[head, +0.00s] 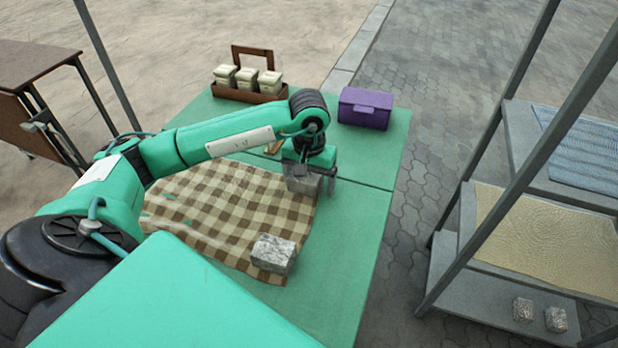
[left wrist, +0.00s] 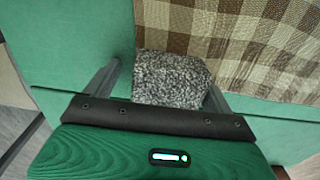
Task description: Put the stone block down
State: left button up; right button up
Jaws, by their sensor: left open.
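A speckled grey stone block (left wrist: 172,78) is between the two spread fingers of my left gripper (head: 314,183). In the left wrist view a gap shows beside the block at the left finger; the right finger is close to it. In the head view this block (head: 300,184) is partly hidden by the gripper and sits at the right edge of the checkered cloth (head: 215,200). It appears to rest there, but its underside is hidden. A second stone block (head: 273,253) lies on the cloth's near right corner. My right gripper is not in view.
A purple box (head: 365,107) and a brown carrier (head: 240,95) with white jars stand at the table's far end. The green table (head: 355,240) is bare on the right. A shelf (head: 490,297) at right holds two small blocks on its bottom board.

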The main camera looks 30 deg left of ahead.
pick_arm(q)
jog(key=shift+f, duration=0.15)
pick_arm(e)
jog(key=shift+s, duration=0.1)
pick_arm(q)
jog(key=shift+a+r+p, duration=0.1)
jog(key=shift+r+p, duration=0.2)
jog(key=shift+p, duration=0.2)
jog(key=shift+w+a+r+p, duration=0.1)
jog(key=shift+r+p, duration=0.3)
jog(key=shift+r, duration=0.55)
notch_tip(320, 180, up, 11)
jog(key=shift+p, duration=0.4)
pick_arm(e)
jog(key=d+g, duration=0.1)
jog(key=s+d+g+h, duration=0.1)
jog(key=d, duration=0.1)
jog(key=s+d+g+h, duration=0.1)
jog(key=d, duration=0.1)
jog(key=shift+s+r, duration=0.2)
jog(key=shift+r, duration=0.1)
pick_arm(q)
jog(key=shift+f, duration=0.1)
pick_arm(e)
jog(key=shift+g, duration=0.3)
